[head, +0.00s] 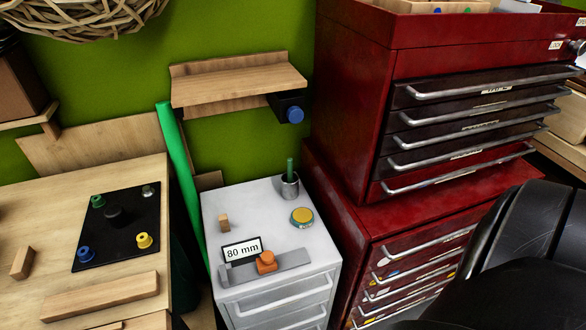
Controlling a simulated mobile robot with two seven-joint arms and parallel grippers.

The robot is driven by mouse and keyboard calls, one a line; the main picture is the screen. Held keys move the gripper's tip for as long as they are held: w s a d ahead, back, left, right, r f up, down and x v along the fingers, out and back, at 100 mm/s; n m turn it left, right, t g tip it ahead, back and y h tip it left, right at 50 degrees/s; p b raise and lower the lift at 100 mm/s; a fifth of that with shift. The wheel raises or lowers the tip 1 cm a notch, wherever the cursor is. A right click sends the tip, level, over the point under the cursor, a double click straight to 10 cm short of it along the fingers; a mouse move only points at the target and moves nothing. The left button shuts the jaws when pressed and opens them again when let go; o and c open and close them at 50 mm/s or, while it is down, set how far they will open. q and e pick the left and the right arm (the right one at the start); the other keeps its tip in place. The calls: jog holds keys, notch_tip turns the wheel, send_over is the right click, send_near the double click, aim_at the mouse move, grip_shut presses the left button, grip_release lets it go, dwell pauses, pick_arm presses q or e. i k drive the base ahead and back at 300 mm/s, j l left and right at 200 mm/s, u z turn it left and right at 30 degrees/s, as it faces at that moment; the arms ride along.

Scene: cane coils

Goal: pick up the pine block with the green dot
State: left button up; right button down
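No green dot can be made out on any wooden block. Another small wood block (22,262) sits at the left edge of the view on the wooden table. A longer wood bar (100,296) lies near the table's front. I cannot tell which of them, if any, is the pine block with the green dot. Neither of my grippers is in view.
The white cabinet (262,200) also holds a yellow-topped tin (302,216), a cup with a green stick (290,186), an "80 mm" sign (243,250) and an orange piece (266,262). A black plate with coloured knobs (118,228) lies on the table. Red tool chests (350,100) stand right.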

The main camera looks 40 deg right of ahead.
aim_at(22, 264)
jog(key=l+z, duration=0.1)
jog(key=z, duration=0.25)
jog(key=l+z, duration=0.15)
jog(key=z, duration=0.2)
jog(key=u, duration=1.4)
jog(key=j+z, duration=0.25)
jog(key=z, duration=0.15)
jog(key=i+j+z, duration=0.1)
jog(key=j+z, duration=0.2)
jog(key=z, duration=0.15)
jog(key=j+z, duration=0.4)
jog(key=k+l, duration=0.05)
jog(key=l, duration=0.05)
